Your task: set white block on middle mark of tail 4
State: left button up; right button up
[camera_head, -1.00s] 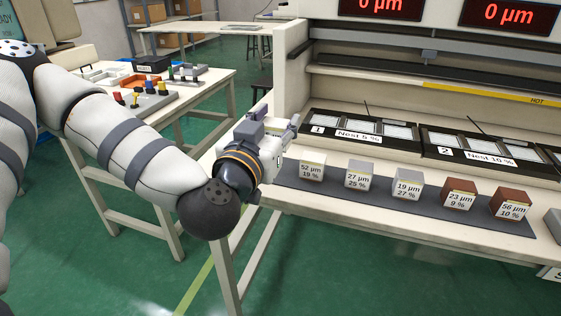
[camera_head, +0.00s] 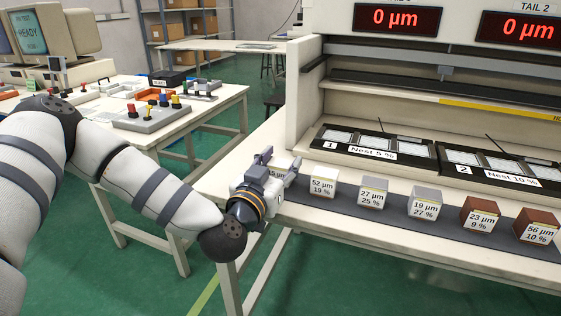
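A white block labelled 52 µm, 19 % (camera_head: 323,182) stands on the dark strip (camera_head: 345,207) along the bench front. Another pale block (camera_head: 279,169) shows partly at the strip's left end, its label mostly hidden by my gripper. My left gripper (camera_head: 279,163) is at this left block, with its fingers spread apart to either side of it. I cannot tell whether they touch it. It is just left of the 52 µm block. Tail 4 and its middle mark do not show. My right gripper is not in view.
Grey blocks (camera_head: 373,191) (camera_head: 425,202) and brown blocks (camera_head: 480,214) (camera_head: 537,226) stand further right on the strip. Behind are nest 1 (camera_head: 325,146) and nest 2 (camera_head: 478,171). Displays above read 0 µm (camera_head: 396,18). A side table with a control box (camera_head: 152,116) stands left.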

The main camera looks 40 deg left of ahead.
pick_arm(q)
jog(key=shift+o, duration=0.8)
